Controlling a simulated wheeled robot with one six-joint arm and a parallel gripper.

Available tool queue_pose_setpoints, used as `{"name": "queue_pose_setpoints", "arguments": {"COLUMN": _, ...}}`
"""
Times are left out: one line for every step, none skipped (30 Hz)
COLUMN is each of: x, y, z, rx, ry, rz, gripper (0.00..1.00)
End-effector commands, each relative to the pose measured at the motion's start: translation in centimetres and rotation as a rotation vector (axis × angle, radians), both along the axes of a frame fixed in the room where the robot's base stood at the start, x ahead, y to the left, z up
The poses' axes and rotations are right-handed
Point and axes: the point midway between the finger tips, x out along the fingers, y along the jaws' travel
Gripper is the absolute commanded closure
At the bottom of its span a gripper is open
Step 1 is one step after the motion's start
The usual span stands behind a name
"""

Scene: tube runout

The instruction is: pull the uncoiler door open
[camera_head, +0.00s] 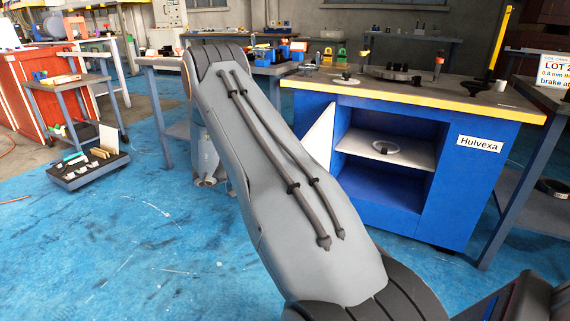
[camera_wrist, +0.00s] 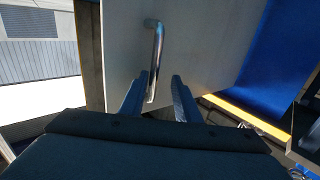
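The uncoiler is a blue cabinet (camera_head: 450,190) labelled "Hulvexa" with a yellow-edged top. Its pale door (camera_head: 320,138) stands swung out at the left of the opening, partly hidden by my arm, and the shelves inside show. In the wrist view the door (camera_wrist: 205,50) fills the upper middle and carries a bent metal bar handle (camera_wrist: 155,55). My gripper (camera_wrist: 160,92) is open, a finger on either side of the handle's lower end. The handle lies nearer the left finger; I cannot tell whether they touch. The gripper is not clearly visible in the head view.
A white shelf (camera_head: 400,152) inside the cabinet holds a ring-shaped part (camera_head: 386,147). Small parts stand on the cabinet top. A grey table (camera_head: 160,64) stands behind my arm. A low tray (camera_head: 85,175) lies on the blue floor (camera_head: 130,235) at left, with clear floor in front.

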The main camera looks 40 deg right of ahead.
Motion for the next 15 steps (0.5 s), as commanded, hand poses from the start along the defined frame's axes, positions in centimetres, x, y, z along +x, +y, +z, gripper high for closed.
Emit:
{"name": "queue_pose_setpoints", "arguments": {"x": 0.0, "y": 0.0, "z": 0.0, "rx": 0.0, "ry": 0.001, "rz": 0.0, "gripper": 0.7}}
{"name": "queue_pose_setpoints", "arguments": {"x": 0.0, "y": 0.1, "z": 0.0, "rx": 0.0, "ry": 0.001, "rz": 0.0, "gripper": 0.7}}
{"name": "queue_pose_setpoints", "arguments": {"x": 0.0, "y": 0.2, "z": 0.0, "rx": 0.0, "ry": 0.001, "rz": 0.0, "gripper": 0.7}}
{"name": "queue_pose_setpoints", "arguments": {"x": 0.1, "y": 0.3, "z": 0.0, "rx": 0.0, "ry": 0.001, "rz": 0.0, "gripper": 0.7}}
{"name": "queue_pose_setpoints", "arguments": {"x": 0.2, "y": 0.5, "z": 0.0, "rx": 0.0, "ry": 0.001, "rz": 0.0, "gripper": 0.7}}
{"name": "queue_pose_setpoints", "arguments": {"x": 0.4, "y": 0.8, "z": 0.0, "rx": -0.001, "ry": 0.002, "rz": 0.0, "gripper": 0.7}}
{"name": "queue_pose_setpoints", "arguments": {"x": 0.6, "y": 1.2, "z": 0.0, "rx": -0.001, "ry": 0.002, "rz": 0.0, "gripper": 0.7}}
{"name": "queue_pose_setpoints", "arguments": {"x": 0.8, "y": 1.6, "z": 0.0, "rx": -0.001, "ry": 0.0, "rz": 0.0, "gripper": 0.7}}
{"name": "queue_pose_setpoints", "arguments": {"x": 1.1, "y": 2.1, "z": 0.0, "rx": 0.0, "ry": 0.0, "rz": 0.0, "gripper": 0.7}}
{"name": "queue_pose_setpoints", "arguments": {"x": 1.3, "y": 2.6, "z": 0.0, "rx": 0.0, "ry": 0.0, "rz": 0.0, "gripper": 0.7}}
{"name": "queue_pose_setpoints", "arguments": {"x": 1.6, "y": 3.0, "z": 0.0, "rx": 0.0, "ry": 0.0, "rz": 0.0, "gripper": 0.7}}
{"name": "queue_pose_setpoints", "arguments": {"x": 1.9, "y": 3.6, "z": 0.0, "rx": -0.001, "ry": 0.0, "rz": 0.0, "gripper": 0.7}}
{"name": "queue_pose_setpoints", "arguments": {"x": 2.1, "y": 4.0, "z": 0.0, "rx": -0.001, "ry": 0.0, "rz": -0.001, "gripper": 0.7}}
{"name": "queue_pose_setpoints", "arguments": {"x": 2.3, "y": 4.4, "z": 0.0, "rx": 0.0, "ry": 0.001, "rz": -0.002, "gripper": 0.7}}
{"name": "queue_pose_setpoints", "arguments": {"x": 2.6, "y": 4.8, "z": 0.0, "rx": 0.0, "ry": 0.0, "rz": -0.002, "gripper": 0.7}}
